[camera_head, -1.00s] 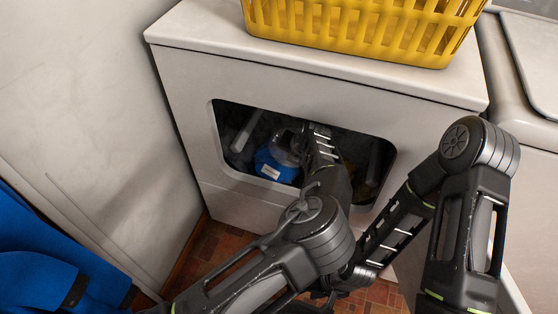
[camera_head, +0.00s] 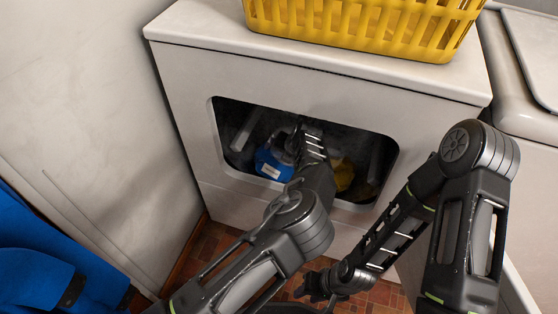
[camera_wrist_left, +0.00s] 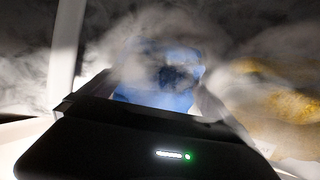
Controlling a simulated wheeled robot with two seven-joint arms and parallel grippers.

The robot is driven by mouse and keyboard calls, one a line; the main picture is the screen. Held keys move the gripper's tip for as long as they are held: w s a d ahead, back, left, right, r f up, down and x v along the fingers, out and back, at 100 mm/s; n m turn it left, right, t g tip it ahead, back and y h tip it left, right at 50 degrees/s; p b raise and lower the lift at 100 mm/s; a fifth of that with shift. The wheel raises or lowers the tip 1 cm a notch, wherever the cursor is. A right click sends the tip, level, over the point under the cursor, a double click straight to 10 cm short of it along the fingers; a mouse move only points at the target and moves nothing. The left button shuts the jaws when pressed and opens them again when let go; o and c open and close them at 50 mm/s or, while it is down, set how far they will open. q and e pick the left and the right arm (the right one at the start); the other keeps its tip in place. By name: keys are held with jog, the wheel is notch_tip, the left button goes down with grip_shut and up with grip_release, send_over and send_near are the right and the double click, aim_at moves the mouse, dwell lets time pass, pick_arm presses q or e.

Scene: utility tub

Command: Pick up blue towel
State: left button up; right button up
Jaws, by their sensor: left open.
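The blue towel (camera_head: 268,163) lies low inside the opening of the white machine (camera_head: 185,80), left of its middle. It also shows in the left wrist view (camera_wrist_left: 160,85), ahead of my left gripper and partly covered by a grey, hazy patch. My left gripper (camera_head: 294,143) reaches through the opening just right of the towel. In the left wrist view, my left gripper (camera_wrist_left: 150,98) has its fingers apart, with blue showing between them; contact cannot be told. My right gripper (camera_head: 318,289) hangs outside, low in front of the machine, away from the towel; its jaws are unclear.
A yellow item (camera_head: 343,176) lies inside the opening, right of my left arm. A yellow basket (camera_head: 365,28) stands on top of the machine. A blue cloth (camera_head: 40,275) is at the lower left.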

pick_arm(q)
jog(key=shift+c, duration=0.4)
jog(key=c, duration=1.5)
jog(key=shift+r, duration=0.15)
jog(key=shift+r+p, duration=0.35)
jog(key=shift+r, duration=0.45)
jog(key=shift+s+a+f+n+t+h+p, duration=0.15)
jog(key=shift+s+a+n+t+h+p, duration=0.15)
jog(key=shift+s+t, duration=0.3)
jog(key=shift+s+a+f+n+t+h+p, duration=0.1)
jog(key=shift+s+a+f+t+h+p, duration=0.2)
jog(key=shift+t, duration=0.5)
notch_tip(320, 180, up, 10)
jog(key=s+a+r+p, duration=0.1)
jog(key=s+p, duration=0.2)
jog(key=s+a+g+p, duration=0.1)
jog(key=s+a+p, duration=0.1)
jog(key=s, duration=0.4)
jog(key=s+a+r+g+p, duration=0.1)
jog(key=s+a+p, duration=0.1)
jog(key=s+a, duration=0.2)
jog(key=s+a+r+y+p, duration=0.1)
jog(key=s+a, duration=0.2)
jog(key=s, duration=0.5)
jog(key=shift+s+a+m+g+p, duration=0.4)
